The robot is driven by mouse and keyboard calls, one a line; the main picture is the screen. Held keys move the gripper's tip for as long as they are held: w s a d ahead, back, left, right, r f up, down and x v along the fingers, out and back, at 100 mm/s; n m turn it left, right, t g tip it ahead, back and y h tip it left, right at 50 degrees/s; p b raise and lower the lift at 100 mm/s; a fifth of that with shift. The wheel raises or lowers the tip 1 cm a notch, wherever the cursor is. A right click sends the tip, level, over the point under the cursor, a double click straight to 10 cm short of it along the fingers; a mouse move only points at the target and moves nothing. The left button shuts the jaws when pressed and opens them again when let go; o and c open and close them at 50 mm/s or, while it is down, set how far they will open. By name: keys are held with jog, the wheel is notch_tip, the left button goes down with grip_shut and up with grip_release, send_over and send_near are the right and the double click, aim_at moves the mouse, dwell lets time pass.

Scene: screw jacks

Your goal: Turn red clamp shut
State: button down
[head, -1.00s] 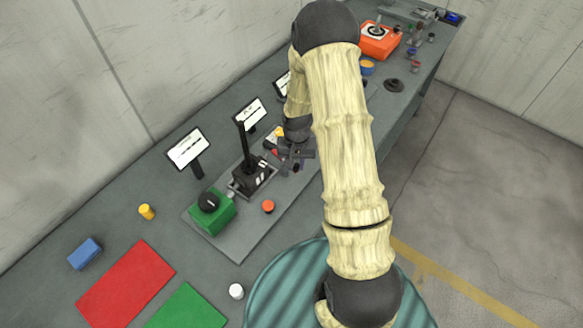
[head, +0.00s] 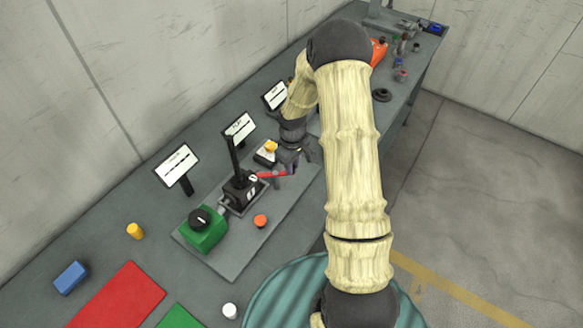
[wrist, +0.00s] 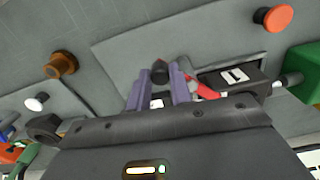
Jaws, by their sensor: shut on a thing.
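The red clamp (head: 272,175) shows as a short red lever between the black unit and my gripper (head: 290,167). It points to the right, away from the black unit (head: 240,192), which has a tall upright black lever. In the wrist view, part of the red lever (wrist: 205,88) shows beside the right finger. My gripper (wrist: 160,78) is shut on the clamp's end, with a dark knob (wrist: 160,68) between the two fingers. The fingers hide part of the lever.
A green box with a black knob (head: 203,230) stands left of the black unit. An orange-red button (head: 260,221) is in front. A yellow-topped switch (head: 268,150) is behind my gripper. Small signs (head: 177,166) stand along the back.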

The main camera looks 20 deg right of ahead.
jog(key=shift+w+n, duration=0.3)
jog(key=shift+n, duration=0.1)
jog(key=c, duration=1.3)
grip_release()
jog(key=shift+o, duration=0.2)
jog(key=shift+r, duration=0.1)
notch_tip(320, 180, up, 17)
jog(key=b, duration=0.3)
jog(key=shift+r+b, duration=0.15)
jog(key=shift+b, duration=0.15)
